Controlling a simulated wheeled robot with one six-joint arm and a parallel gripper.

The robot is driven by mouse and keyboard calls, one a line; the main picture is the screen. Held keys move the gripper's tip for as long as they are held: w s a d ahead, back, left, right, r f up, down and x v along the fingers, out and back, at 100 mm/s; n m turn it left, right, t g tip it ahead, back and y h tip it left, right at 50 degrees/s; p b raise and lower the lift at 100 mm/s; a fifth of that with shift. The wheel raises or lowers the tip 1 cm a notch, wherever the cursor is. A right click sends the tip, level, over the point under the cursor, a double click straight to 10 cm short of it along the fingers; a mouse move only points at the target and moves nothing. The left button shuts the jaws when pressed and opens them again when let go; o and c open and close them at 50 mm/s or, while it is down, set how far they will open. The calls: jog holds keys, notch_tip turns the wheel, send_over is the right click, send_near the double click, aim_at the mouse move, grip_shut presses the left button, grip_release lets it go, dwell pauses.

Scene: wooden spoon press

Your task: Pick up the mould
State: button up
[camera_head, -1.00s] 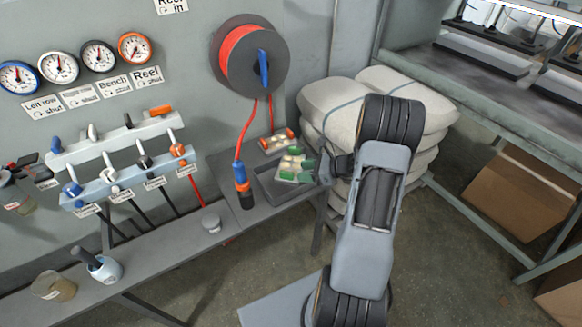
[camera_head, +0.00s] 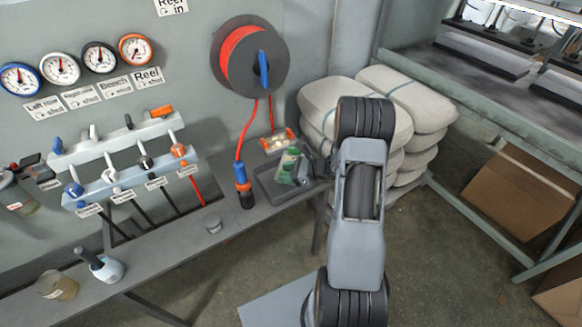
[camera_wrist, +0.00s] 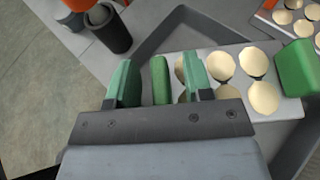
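The mould (camera_wrist: 238,63) is a pale plate with round cream-coloured shapes and a green block handle (camera_wrist: 297,67) at its right end. It lies in a grey tray (camera_wrist: 165,30); the mould also shows in the head view (camera_head: 287,166), partly hidden by my gripper (camera_head: 306,170). In the wrist view my gripper (camera_wrist: 160,82) is open. Its two green-padded fingers stand either side of an upright green piece (camera_wrist: 160,78), seemingly the mould's other handle, with a visible gap on each side. The fingers and palm hide the near left part of the mould.
A similar mould with orange ends (camera_head: 278,142) lies behind the tray. An orange hose with a blue and black nozzle (camera_head: 242,185) stands left of the tray. Stacked sacks (camera_head: 335,105) are close on the right.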

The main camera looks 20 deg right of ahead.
grip_shut()
jog(key=shift+r, duration=0.2)
dwell(0.6)
